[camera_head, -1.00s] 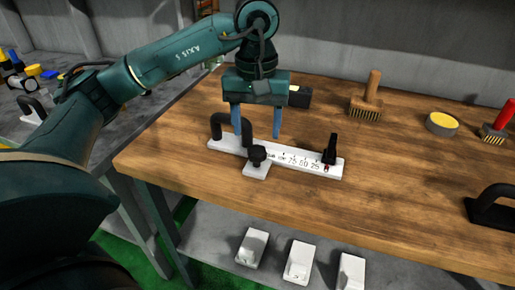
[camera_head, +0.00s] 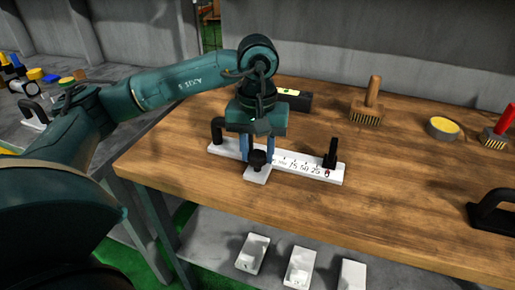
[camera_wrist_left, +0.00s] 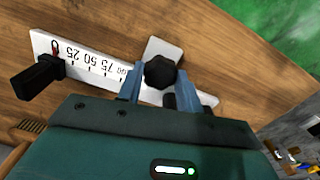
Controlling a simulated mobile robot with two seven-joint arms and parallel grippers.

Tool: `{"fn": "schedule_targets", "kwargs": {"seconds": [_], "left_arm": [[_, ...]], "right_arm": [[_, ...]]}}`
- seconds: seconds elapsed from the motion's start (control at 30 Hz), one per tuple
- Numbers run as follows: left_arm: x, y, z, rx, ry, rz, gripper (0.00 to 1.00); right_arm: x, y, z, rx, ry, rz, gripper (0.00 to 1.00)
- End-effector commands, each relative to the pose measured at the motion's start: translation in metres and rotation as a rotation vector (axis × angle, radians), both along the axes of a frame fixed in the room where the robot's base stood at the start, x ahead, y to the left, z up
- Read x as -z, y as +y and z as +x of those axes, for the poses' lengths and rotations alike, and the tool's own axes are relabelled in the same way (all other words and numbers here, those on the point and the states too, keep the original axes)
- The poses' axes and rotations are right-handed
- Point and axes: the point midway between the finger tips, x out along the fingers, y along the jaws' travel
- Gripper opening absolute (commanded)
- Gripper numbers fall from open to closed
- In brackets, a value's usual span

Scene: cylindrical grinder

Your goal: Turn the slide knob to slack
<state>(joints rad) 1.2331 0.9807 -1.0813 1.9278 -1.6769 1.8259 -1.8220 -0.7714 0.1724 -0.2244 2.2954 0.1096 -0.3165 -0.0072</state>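The slide knob, a black lobed knob (camera_head: 258,160), stands on a small white block (camera_head: 257,175) on the white scale bar (camera_head: 305,168). My left gripper (camera_head: 257,154) is over it from above, its two blue fingers on either side. In the left wrist view the black knob (camera_wrist_left: 160,72) lies between the fingertips (camera_wrist_left: 159,76), with a narrow gap seeming to show on each side. The bar has printed numbers and a black upright handle (camera_head: 331,153) at its right end. My right gripper is not in view.
A black box (camera_head: 295,98) with a yellow-green mark lies behind the gripper. A brush (camera_head: 368,104), a yellow-topped round tin (camera_head: 442,127) and a black handle (camera_head: 493,210) are on the wooden table (camera_head: 400,180). White trays (camera_head: 300,267) are below the front edge.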

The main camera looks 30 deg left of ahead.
Motion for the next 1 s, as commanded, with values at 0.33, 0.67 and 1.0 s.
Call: {"fn": "schedule_targets", "kwargs": {"seconds": [0.33,0.67,1.0], "left_arm": [[-0.0002,0.0,0.0001,-0.001,0.0,0.0,0.13],[0.0007,0.0001,0.0002,-0.089,-0.001,0.0,0.13],[0.0015,-0.0001,0.0002,-0.365,0.0,-0.001,0.13]], "right_arm": [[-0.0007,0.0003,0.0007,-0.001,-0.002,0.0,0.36],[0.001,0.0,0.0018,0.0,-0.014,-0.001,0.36],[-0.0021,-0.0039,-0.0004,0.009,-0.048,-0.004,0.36]]}}
